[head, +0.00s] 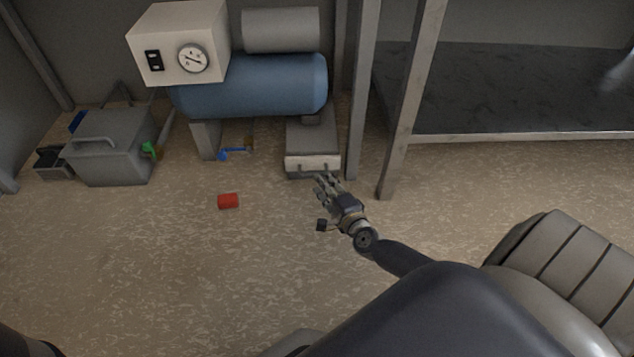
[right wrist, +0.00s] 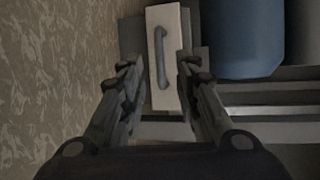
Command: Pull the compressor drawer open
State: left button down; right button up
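The compressor has a blue tank (head: 262,84) and a light box with a gauge (head: 193,58). Its drawer (head: 312,163) is the pale front with a handle, low at the right foot of the compressor. In the right wrist view the drawer front (right wrist: 172,88) lies ahead, with its grey bar handle (right wrist: 160,57) between the lines of my fingers. My right gripper (head: 325,183) is just in front of the drawer; in the right wrist view its fingers (right wrist: 163,88) are spread, with nothing between them held. My left gripper is not in view.
A grey toolbox (head: 112,147) stands at the left. A red cylinder (head: 228,201) and a blue tool (head: 232,153) lie on the floor. Rack posts (head: 398,120) and a dark shelf (head: 500,95) stand right of the drawer. Floor in front is mostly clear.

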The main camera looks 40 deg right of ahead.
aim_at(332, 161)
jog(key=shift+b+x, duration=0.75)
jog(key=shift+x, duration=1.55)
jog(key=shift+c, duration=0.2)
jog(key=shift+s, duration=0.1)
grip_shut()
